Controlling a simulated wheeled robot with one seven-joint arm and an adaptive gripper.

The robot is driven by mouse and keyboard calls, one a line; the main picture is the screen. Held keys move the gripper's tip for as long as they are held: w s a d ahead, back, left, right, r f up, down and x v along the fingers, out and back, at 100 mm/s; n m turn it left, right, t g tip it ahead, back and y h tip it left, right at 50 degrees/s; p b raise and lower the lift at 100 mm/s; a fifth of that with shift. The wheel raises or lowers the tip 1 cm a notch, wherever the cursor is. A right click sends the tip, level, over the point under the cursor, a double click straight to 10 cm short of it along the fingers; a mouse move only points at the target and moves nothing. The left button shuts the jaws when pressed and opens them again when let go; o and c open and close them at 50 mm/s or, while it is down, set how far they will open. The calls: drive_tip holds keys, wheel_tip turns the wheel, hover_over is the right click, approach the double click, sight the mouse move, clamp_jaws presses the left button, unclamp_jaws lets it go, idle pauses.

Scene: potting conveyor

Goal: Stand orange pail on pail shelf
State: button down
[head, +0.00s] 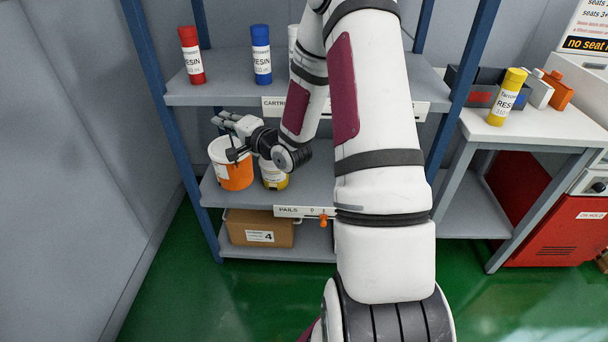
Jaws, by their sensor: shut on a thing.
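The orange pail (237,177), with a white upper part, is at the left end of the middle shelf, the pail shelf (235,199) labelled "PAILS". It looks upright, at or very near the shelf surface; I cannot tell whether its base touches. My gripper (229,138) is at the pail's rim, reaching in from the right, and is shut on the pail. The gripper hides part of the rim. A yellow-based pail (274,180) stands just right of the orange pail, partly hidden by my wrist.
The upper shelf (220,92) holds a red cartridge (191,57), a blue cartridge (261,56) and a pale one behind my arm. A cardboard box (258,229) sits on the bottom shelf. A yellow cartridge (507,97) stands on the right-hand bench (530,128). My arm hides the right shelf area.

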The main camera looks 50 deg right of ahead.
drive_tip(key=s+d+f+m+g+h+b, duration=0.1)
drive_tip(key=s+d+f+m+h+b, duration=0.2)
drive_tip(key=s+d+f, duration=0.6)
drive_tip(key=s+d+f+m+h+b, duration=0.15)
drive_tip(key=s+d+b, duration=0.4)
drive_tip(key=d, duration=0.75)
drive_tip(key=s+d+f+m+g+h+b, duration=0.1)
drive_tip(key=s+d+f+h+b, duration=0.4)
drive_tip(key=d, duration=0.6)
drive_tip(key=w+f+b, duration=0.3)
drive_tip(key=w, duration=0.4)
drive_tip(key=w+d+f+y+b, duration=0.1)
drive_tip(key=w+f+b, duration=0.2)
drive_tip(key=w, duration=0.4)
drive_tip(key=shift+w+d+f, duration=0.15)
drive_tip(key=shift+w+d, duration=0.05)
drive_tip(key=shift+w, duration=0.15)
drive_tip(key=shift+f+b, duration=0.15)
drive_tip(key=shift+b, duration=0.2)
drive_tip(key=c, duration=1.6)
unclamp_jaws()
drive_tip(key=shift+f, duration=0.1)
drive_tip(key=shift+c, duration=0.2)
